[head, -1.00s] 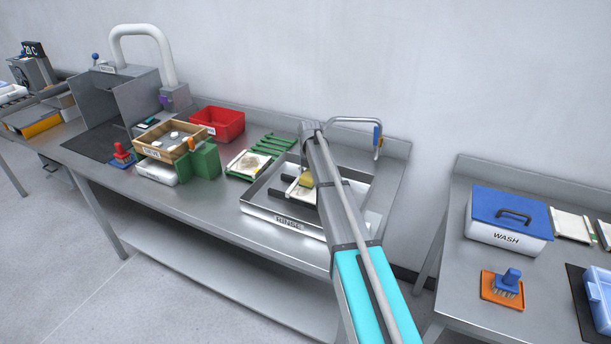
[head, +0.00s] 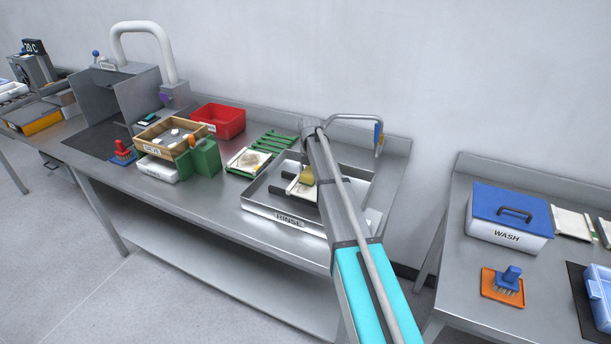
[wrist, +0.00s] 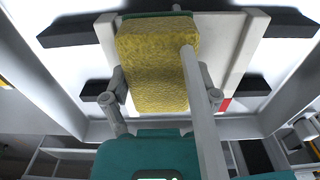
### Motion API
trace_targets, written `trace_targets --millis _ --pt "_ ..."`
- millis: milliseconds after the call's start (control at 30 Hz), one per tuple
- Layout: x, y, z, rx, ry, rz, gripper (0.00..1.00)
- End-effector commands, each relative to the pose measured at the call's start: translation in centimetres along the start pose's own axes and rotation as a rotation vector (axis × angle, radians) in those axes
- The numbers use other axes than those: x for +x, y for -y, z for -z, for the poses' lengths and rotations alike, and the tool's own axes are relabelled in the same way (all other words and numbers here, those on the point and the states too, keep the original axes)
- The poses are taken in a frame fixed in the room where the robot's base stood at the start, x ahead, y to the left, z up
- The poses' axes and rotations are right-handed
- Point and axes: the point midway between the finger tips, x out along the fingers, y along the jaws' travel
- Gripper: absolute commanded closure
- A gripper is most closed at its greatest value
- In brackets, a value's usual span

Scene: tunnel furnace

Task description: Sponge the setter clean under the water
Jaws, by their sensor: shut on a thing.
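My gripper (wrist: 163,82) is shut on a yellow sponge (wrist: 155,65), with one finger on each side of it. The sponge also shows in the head view (head: 307,175), at the left edge of my arm. The pale setter (wrist: 244,45) lies on black bars (wrist: 80,31) inside the metal rinse tray (head: 264,210). The sponge is over the setter and hides its middle; whether they touch is hard to tell. In the head view, my arm hides the gripper and part of the setter (head: 295,189). The tap (head: 378,138) stands behind the tray; I cannot make out running water.
Left of the tray are a green rack with a dirty plate (head: 248,161), a green block (head: 206,158), a wooden box (head: 152,149) and a red bin (head: 228,119). A second table at right carries a blue-lidded wash box (head: 492,235) and a brush (head: 508,279).

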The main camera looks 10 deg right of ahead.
Motion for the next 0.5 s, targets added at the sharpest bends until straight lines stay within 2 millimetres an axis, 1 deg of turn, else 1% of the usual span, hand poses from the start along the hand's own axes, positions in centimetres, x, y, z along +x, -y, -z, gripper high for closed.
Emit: trace_targets --millis 33,133,500 --pt "0.0 0.0 -0.7 0.002 0.003 0.000 0.81" --pt "-0.1 0.0 -1.2 0.003 0.004 0.000 0.81" --pt "-0.1 0.2 -1.8 0.007 0.008 0.001 0.81"
